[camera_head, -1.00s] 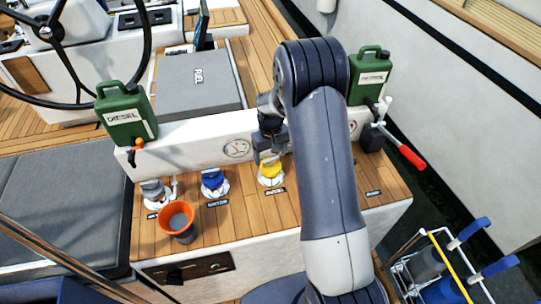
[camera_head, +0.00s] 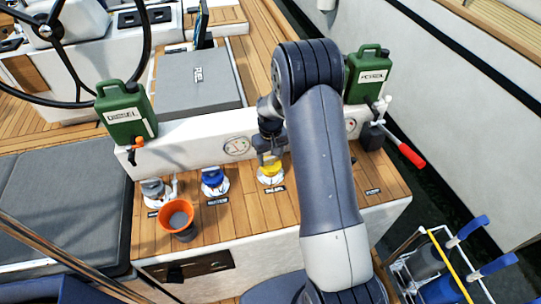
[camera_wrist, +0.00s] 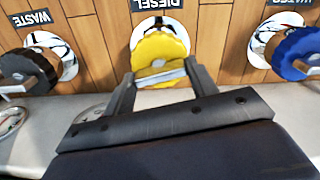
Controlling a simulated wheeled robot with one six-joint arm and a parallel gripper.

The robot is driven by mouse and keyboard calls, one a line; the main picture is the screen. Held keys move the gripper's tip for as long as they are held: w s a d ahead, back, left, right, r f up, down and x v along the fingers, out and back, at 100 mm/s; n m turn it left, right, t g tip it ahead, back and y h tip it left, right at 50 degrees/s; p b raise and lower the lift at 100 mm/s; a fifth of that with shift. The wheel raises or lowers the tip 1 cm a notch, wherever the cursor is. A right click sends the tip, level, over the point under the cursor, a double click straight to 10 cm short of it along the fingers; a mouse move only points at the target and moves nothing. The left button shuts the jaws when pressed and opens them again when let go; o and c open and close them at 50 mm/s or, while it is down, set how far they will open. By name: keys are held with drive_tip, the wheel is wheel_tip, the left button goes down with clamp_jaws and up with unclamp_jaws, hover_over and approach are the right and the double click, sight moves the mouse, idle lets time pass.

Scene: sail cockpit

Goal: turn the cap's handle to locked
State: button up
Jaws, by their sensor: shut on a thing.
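The yellow cap (camera_head: 271,169) sits on its chrome deck fitting by the diesel label (camera_wrist: 158,4), in the middle of the wooden deck strip. In the wrist view the yellow cap (camera_wrist: 158,48) fills the space ahead of my gripper (camera_wrist: 158,75). A flat silver handle (camera_wrist: 160,77) stands out from the cap's face, and my gripper is shut on it, one finger at each end. In the head view my gripper (camera_head: 268,155) comes down on the cap from behind, and my arm hides part of the deck to the right.
A blue cap (camera_head: 212,178) and a grey cap (camera_head: 153,189) sit to the left. Two green jerrycans (camera_head: 126,114) (camera_head: 367,75) stand behind on the white ledge. A red-handled lever (camera_head: 411,155) is at the right.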

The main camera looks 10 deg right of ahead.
sight(270, 158)
drive_tip(key=shift+f+m+b, duration=0.15)
drive_tip(key=shift+m+b, duration=0.55)
drive_tip(key=shift+b, duration=0.15)
drive_tip(key=shift+c, duration=0.4)
drive_tip(key=shift+m+b, duration=0.3)
drive_tip(key=shift+m, duration=0.4)
drive_tip(key=o, duration=1)
drive_tip(key=shift+r, duration=0.3)
wheel_tip(270, 158, up, 10)
drive_tip(key=b, duration=0.1)
drive_tip(key=shift+r, duration=0.25)
